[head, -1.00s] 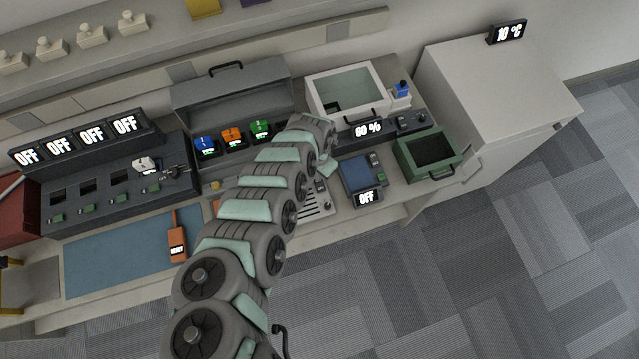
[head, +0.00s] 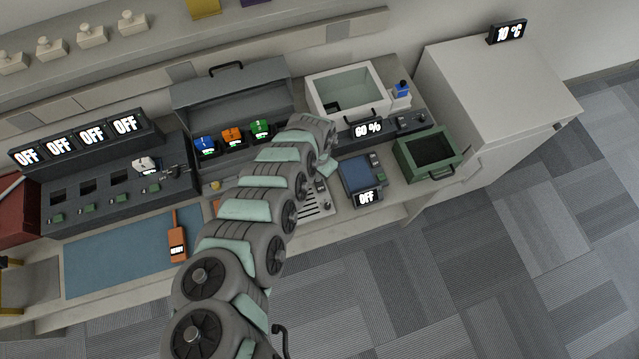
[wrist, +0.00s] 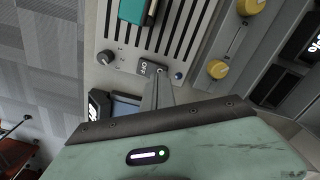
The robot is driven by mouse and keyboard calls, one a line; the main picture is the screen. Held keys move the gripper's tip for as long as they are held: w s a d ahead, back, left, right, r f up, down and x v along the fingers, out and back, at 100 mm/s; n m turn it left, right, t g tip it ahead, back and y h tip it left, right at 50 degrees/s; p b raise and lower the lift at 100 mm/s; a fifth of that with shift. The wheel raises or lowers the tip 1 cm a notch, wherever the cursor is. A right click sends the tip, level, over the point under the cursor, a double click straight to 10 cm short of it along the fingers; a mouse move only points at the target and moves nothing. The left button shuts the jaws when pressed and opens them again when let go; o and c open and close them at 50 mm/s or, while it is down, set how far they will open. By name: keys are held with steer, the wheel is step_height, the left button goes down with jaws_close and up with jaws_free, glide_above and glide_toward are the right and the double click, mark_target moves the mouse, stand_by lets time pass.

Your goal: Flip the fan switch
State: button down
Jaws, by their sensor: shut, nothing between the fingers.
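In the wrist view, a small dark switch plate (wrist: 150,68) with white markings sits on a pale panel (wrist: 92,75) below a row of dark vent slots (wrist: 176,30). I take it for the fan switch; its lever position is too small to tell. My gripper (wrist: 158,82) is shut and empty, its fingertips right at the lower edge of the plate. I cannot tell whether they touch it. In the head view the slotted panel (head: 315,208) shows beside my arm, and my gripper is hidden behind the arm.
A grey knob (wrist: 105,57) and a blue button (wrist: 178,76) flank the switch plate. Yellow knobs (wrist: 218,69) lie to the right. A teal object (wrist: 133,12) is over the slots. A blue-topped unit (head: 358,173) reading OFF and a green bin (head: 408,165) stand right of the panel.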

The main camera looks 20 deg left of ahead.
steer(key=shift+f+b, duration=0.75)
steer(key=shift+f, duration=0.2)
stand_by(0.5)
steer(key=shift+r, duration=0.1)
step_height(320, 180, up, 7)
steer(key=p, duration=0.6)
steer(key=shift+p, duration=0.4)
